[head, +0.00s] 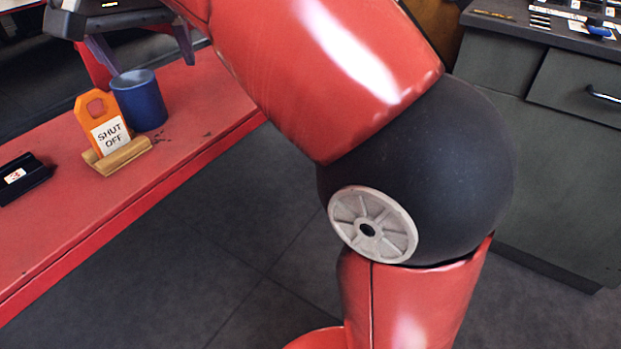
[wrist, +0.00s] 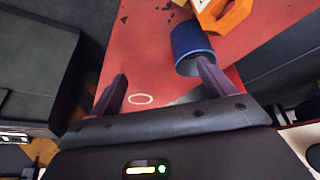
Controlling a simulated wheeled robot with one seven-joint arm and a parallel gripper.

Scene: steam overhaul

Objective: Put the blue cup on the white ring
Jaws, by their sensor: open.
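The blue cup (head: 140,101) stands upright on the red bench, just behind the orange tag. In the wrist view the blue cup (wrist: 188,42) is beyond the right finger, whose tip overlaps its rim; I cannot tell if they touch. The white ring (wrist: 140,99) lies flat on the red surface and shows between my fingers. It does not show in the head view. My gripper (wrist: 158,70) is open, with nothing between its fingers. In the head view my gripper (head: 150,66) is above and behind the cup, partly cut off by the top edge.
An orange "SHUT OFF" tag (head: 100,124) stands in a wooden holder (head: 118,156) close beside the cup. A black block with a label (head: 24,178) lies at the left of the red bench (head: 95,228). A grey cabinet (head: 545,180) stands at right.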

